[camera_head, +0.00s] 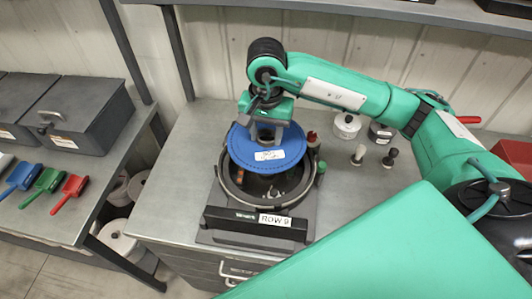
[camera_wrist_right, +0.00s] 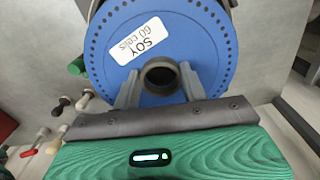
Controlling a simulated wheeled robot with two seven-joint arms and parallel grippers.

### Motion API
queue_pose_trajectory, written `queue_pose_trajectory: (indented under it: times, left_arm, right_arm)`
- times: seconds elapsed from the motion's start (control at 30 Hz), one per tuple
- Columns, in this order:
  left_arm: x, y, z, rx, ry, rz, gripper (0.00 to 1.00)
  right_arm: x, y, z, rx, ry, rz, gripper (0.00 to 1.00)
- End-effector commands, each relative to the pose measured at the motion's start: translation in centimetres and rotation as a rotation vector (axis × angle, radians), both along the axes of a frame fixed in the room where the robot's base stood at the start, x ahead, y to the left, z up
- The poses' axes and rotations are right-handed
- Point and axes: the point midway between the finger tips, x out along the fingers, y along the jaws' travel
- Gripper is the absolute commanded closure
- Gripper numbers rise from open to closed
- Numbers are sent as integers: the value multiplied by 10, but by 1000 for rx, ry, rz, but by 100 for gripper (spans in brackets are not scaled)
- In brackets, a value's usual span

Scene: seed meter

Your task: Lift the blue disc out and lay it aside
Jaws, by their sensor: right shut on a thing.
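The blue disc (camera_head: 252,154) has a white label and sits at the top of the dark round seed meter housing (camera_head: 238,198), marked ROW 9. Its far side looks raised or tilted, and the open inside of the housing shows below its near edge. My right gripper (camera_head: 266,128) is above the disc, shut on its central hub. In the right wrist view the disc (camera_wrist_right: 200,45) shows a ring of small holes and a "SOY 60 cells" label. The two fingers (camera_wrist_right: 159,85) stand on either side of the round hub. My left gripper is not in view.
Two small knobbed posts (camera_head: 358,155) and round canisters (camera_head: 347,125) stand on the bench right of the housing. A red box (camera_head: 514,155) is at the far right. Blue, green and red scoops (camera_head: 47,180) and grey boxes (camera_head: 78,113) are on the left bench. Bare bench (camera_head: 190,150) lies left of the housing.

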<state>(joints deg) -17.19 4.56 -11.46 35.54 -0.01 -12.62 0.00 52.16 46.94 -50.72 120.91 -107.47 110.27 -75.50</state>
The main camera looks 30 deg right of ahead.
Motion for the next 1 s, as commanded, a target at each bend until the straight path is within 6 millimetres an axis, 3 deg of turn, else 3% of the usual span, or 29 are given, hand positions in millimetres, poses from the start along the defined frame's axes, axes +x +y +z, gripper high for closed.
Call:
queue_pose_trajectory:
  times: [0.2, 0.4, 0.67, 1.0]
  left_arm:
    - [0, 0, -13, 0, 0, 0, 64]
    - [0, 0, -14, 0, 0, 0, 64]
    - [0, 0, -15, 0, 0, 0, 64]
    - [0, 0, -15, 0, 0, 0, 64]
  right_arm:
    - [1, 0, 47, 0, -5, 1, 79]
    - [1, 0, 71, 0, -3, 0, 79]
    - [0, 0, 83, 0, 0, 0, 79]
    - [0, 0, 84, 1, 1, 0, 79]
